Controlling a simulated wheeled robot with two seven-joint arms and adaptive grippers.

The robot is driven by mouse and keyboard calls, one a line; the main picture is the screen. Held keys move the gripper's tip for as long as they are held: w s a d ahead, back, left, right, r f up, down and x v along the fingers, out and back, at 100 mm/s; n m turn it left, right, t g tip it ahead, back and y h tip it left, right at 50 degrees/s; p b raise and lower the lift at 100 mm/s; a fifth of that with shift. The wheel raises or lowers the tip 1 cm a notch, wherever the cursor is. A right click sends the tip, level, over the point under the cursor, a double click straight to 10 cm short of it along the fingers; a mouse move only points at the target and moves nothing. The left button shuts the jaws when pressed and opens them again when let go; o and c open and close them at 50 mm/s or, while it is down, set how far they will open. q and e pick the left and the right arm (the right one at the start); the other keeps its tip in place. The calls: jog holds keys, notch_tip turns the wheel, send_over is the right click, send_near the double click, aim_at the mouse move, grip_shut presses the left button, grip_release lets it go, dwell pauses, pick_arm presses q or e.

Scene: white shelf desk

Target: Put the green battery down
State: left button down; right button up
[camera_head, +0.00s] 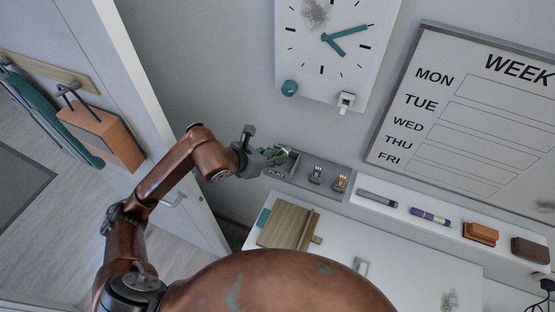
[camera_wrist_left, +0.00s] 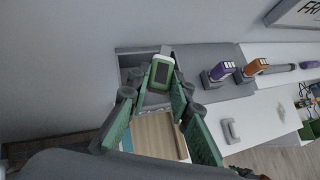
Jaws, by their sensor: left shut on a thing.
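My left gripper (camera_head: 272,157) is at the left end of the grey wall holder (camera_head: 328,190). In the left wrist view its green-padded fingers (camera_wrist_left: 160,85) are shut on the green battery (camera_wrist_left: 161,74), which has a light face. In the head view the battery is mostly hidden by the fingers. The battery is over or at the holder's open grey compartment (camera_wrist_left: 128,60); I cannot tell whether it touches the bottom. A purple battery (camera_head: 316,174) and an orange battery (camera_head: 340,183) stand in the holder to the right. My right gripper is not in view.
A white shelf (camera_head: 395,211) right of the holder carries a grey marker, a purple marker and brown erasers. Below, a wooden board (camera_head: 287,224) lies on the white desk (camera_head: 400,270). A clock (camera_head: 330,60) and a week board (camera_head: 480,110) hang on the wall.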

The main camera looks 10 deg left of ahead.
pick_arm(q)
jog(key=shift+w+a+f, duration=0.15)
jog(key=shift+w+f, duration=0.15)
jog(key=shift+f, duration=0.2)
jog(key=f+b, duration=0.1)
jog(key=f, duration=0.2)
jog(key=shift+w+f+b, duration=0.15)
jog(key=shift+w+b, duration=0.05)
jog(key=shift+b, duration=0.15)
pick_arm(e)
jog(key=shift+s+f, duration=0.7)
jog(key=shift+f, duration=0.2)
